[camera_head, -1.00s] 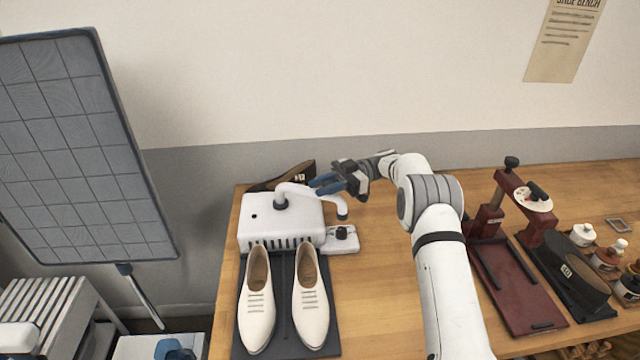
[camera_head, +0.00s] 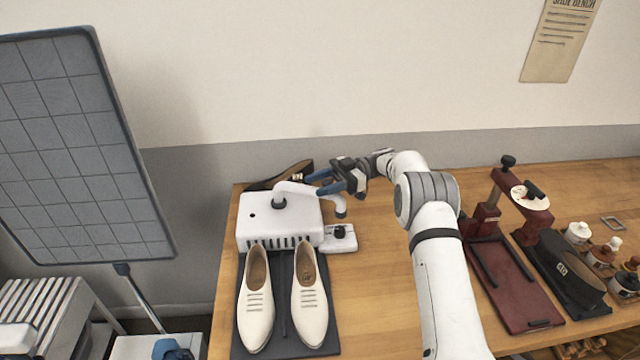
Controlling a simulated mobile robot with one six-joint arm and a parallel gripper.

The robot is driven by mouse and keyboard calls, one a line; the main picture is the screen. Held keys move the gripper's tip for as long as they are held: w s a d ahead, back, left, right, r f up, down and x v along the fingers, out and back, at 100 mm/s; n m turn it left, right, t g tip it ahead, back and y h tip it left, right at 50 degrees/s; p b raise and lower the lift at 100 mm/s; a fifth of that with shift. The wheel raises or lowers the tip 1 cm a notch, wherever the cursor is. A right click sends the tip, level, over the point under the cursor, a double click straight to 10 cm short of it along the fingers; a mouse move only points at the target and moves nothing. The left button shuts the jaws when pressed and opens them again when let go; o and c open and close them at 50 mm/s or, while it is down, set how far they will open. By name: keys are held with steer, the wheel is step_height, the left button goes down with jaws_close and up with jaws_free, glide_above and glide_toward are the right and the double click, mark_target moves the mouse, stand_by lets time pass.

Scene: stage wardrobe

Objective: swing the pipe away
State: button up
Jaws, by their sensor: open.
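The white pipe (camera_head: 300,189) rises from a dark collar on top of a white box-shaped machine (camera_head: 262,231). It bends to the right and down, ending in a grey nozzle (camera_head: 341,211) beyond the machine's right side. My gripper (camera_head: 322,183) is open, with its blue fingers pointing left at the pipe's upper bend. One finger appears above or behind the pipe and the other in front of it. I cannot tell whether either finger touches the pipe.
A pair of cream shoes (camera_head: 309,308) stands on a dark mat (camera_head: 286,342) before the machine. A small knob unit (camera_head: 340,238) sits at its right. A dark shoe (camera_head: 285,176) lies behind.

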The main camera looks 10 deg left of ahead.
step_height(320, 180, up, 10)
steer(key=p, duration=0.8)
steer(key=shift+p, duration=0.35)
steer(key=shift+f, duration=0.1)
steer(key=shift+c, duration=0.4)
